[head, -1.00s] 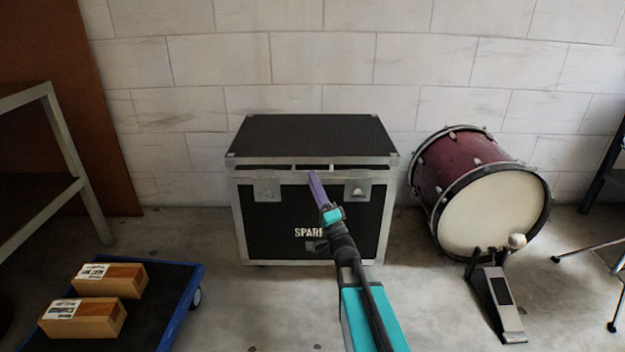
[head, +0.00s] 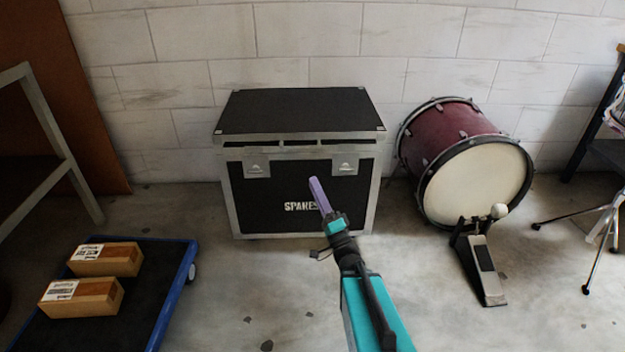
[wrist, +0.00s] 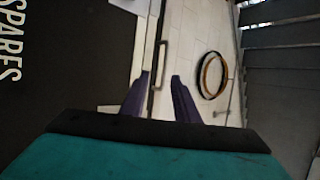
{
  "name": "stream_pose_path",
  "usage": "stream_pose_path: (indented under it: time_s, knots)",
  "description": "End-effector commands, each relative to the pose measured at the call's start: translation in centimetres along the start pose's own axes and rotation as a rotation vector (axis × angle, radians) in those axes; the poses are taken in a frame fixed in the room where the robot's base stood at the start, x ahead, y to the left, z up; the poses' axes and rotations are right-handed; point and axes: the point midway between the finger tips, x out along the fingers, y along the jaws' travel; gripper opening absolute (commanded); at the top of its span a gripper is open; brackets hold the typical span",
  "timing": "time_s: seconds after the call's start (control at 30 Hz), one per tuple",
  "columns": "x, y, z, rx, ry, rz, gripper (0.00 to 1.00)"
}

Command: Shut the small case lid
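The small case (head: 300,200) is a black box with silver edges and the word SPARES on its front; it stands against the wall. Its black lid (head: 300,110) lies down over the box, nearly level. Short dark gaps show under the lid's silver front rim, so I cannot tell whether it is fully seated. Two silver latches sit on the front below the rim. My gripper (head: 314,182) is in front of the case's front face, below the lid rim. In the wrist view its two purple fingers (wrist: 161,77) are apart with nothing between them; the case front (wrist: 60,70) fills the left.
A blue-edged trolley (head: 170,300) with two wooden blocks is at the lower left. A maroon bass drum (head: 470,165) with a pedal (head: 485,265) stands right of the case. A grey-framed rack (head: 45,130) is at left. The floor before the case is clear.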

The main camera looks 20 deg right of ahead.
Motion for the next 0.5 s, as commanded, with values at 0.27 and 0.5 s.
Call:
stream_pose_path:
  time_s: [0.27, 0.5]
  knots:
    - [-1.5, -0.1, 0.0, 0.0, 0.0, -0.001, 0.28]
    - [-1.6, -0.1, 0.0, 0.0, 0.0, -0.002, 0.28]
